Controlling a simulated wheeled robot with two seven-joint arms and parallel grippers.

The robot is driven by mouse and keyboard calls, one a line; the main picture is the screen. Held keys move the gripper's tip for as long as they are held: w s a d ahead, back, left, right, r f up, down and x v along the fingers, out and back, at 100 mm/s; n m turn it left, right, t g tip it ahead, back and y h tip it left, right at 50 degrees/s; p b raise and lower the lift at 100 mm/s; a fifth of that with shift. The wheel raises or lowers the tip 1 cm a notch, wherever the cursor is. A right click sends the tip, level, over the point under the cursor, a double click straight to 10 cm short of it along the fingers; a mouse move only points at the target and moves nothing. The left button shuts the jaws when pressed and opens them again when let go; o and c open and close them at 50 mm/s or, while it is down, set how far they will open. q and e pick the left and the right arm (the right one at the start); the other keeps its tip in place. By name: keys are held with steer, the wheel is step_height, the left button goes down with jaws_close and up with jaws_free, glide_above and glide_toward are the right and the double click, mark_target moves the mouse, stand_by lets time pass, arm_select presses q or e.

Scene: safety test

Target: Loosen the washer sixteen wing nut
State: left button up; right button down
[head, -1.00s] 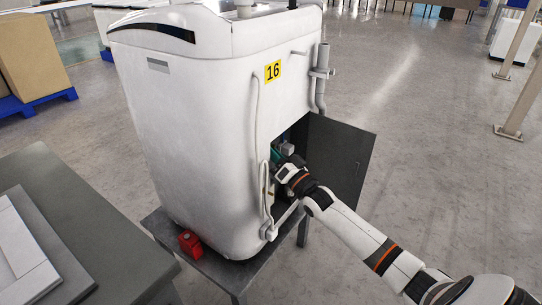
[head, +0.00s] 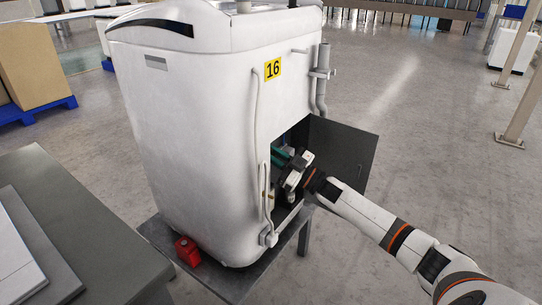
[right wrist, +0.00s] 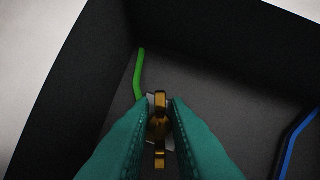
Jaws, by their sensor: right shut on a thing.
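The white washer (head: 205,130) with a yellow "16" label (head: 273,69) stands on a grey metal stand. My right gripper (head: 281,157) reaches into the open dark compartment low on its side. In the right wrist view its teal fingers (right wrist: 160,118) are closed on the brass wing nut (right wrist: 160,160), one on each side. The wing nut's wings stand roughly upright in that view, between the fingertips. It is hidden in the head view. My left gripper is not in view.
The dark compartment door (head: 345,160) hangs open close to my right arm. Inside are a green tube (right wrist: 139,73) and a blue tube (right wrist: 297,138). A red object (head: 187,250) sits on the stand (head: 235,283). A grey table (head: 85,215) is at left.

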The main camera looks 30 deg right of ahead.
steer(key=n+g+y, duration=0.1)
steer(key=n, duration=0.1)
steer(key=shift+f+n, duration=0.1)
steer(key=shift+n, duration=0.3)
steer(key=shift+n+g+y, duration=0.4)
steer(key=shift+n+g, duration=0.2)
steer(key=shift+n, duration=0.6)
steer(key=n+g, duration=0.1)
steer(key=n, duration=0.1)
steer(key=shift+n+y, duration=0.3)
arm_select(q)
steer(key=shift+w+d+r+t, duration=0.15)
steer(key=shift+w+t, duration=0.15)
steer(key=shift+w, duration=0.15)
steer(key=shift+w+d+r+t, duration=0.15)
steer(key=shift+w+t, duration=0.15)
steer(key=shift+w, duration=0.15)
arm_select(e)
steer(key=shift+n+g, duration=0.4)
steer(key=shift+n, duration=0.6)
steer(key=c, duration=1.6)
jaws_free()
